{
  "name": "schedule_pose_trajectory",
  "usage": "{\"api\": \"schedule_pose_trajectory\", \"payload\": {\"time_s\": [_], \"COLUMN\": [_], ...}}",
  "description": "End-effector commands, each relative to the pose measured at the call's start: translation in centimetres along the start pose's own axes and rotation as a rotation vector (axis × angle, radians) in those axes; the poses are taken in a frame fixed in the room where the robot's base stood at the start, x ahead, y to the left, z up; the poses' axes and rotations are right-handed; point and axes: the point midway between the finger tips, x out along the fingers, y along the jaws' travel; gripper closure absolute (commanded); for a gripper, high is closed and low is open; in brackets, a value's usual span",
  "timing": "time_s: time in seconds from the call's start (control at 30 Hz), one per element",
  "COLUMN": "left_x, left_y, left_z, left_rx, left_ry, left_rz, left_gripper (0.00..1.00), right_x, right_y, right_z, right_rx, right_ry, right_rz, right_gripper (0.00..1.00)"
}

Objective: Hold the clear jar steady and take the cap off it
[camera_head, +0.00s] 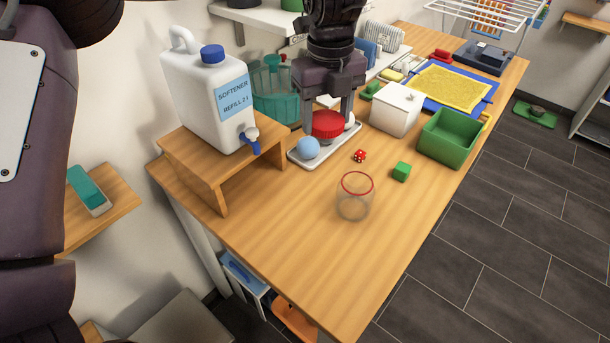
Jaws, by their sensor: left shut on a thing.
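The clear jar (355,204) stands upright on the wooden table, near the front right edge. A thin red ring runs around its top, and no cap sits on it. My left gripper (328,114) reaches down from the top of the view, behind and left of the jar. It is shut on a round red cap (327,125), over a light tray (303,162). I cannot tell whether the cap touches the tray. No gripper touches the jar. My right gripper is not in view.
On the tray are a blue ball (308,148) and a white rounded thing (349,121). A softener jug (208,95) stands on a wooden riser (185,160) at left. A red die (360,156), green cube (401,171) and green bin (449,138) lie nearby. The table's front is clear.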

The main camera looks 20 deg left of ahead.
Motion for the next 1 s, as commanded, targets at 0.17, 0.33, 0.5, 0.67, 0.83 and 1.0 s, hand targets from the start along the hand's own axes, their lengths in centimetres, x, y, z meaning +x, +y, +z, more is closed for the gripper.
{"api": "schedule_pose_trajectory", "payload": {"time_s": [0.17,0.33,0.5,0.67,0.83,1.0], "left_x": [4.2,8.9,12.6,14.8,16.4,18.9], "left_y": [0.2,0.2,0.2,0.1,0.1,0.1], "left_z": [-0.1,-0.1,0.0,0.0,0.0,0.0], "left_rx": [0.007,0.004,0.004,0.005,0.004,0.004], "left_ry": [0.009,0.009,0.003,0.002,0.001,0.002], "left_rz": [0.004,0.004,0.006,0.003,0.004,0.003], "left_gripper": [0.7,0.7,0.7,0.7,0.7,0.7], "right_x": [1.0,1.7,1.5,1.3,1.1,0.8], "right_y": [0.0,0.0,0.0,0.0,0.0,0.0], "right_z": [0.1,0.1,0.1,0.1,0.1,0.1], "right_rx": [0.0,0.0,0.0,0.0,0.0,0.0], "right_ry": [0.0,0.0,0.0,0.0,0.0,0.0], "right_rz": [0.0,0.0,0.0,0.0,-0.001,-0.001], "right_gripper": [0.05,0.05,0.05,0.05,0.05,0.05]}}
